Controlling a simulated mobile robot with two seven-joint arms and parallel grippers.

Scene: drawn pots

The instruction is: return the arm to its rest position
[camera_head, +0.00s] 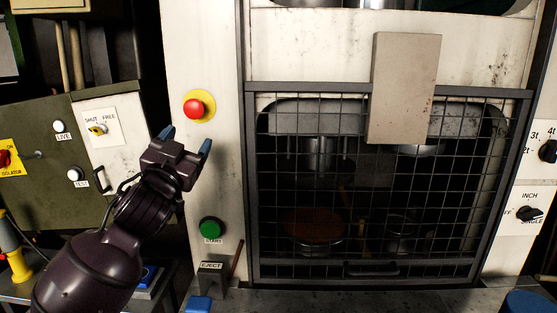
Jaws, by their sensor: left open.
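My left gripper (187,141) is raised in the left part of the head view, at the end of my dark arm coming in from the lower left. Its two blue-tipped fingers are apart and nothing shows between them. It is in front of the white machine column, below and left of the red push button (194,108) on its yellow disc. Whether it touches anything cannot be told for sure, but it looks apart from the button. My right gripper is not in view.
A mesh guard (380,180) covers the machine's opening, with pots dimly visible behind it. A green button (211,229) and an EJECT lever (237,257) sit below my gripper. A green cabinet (45,125) with switches stands left. A knob panel (535,180) is at right.

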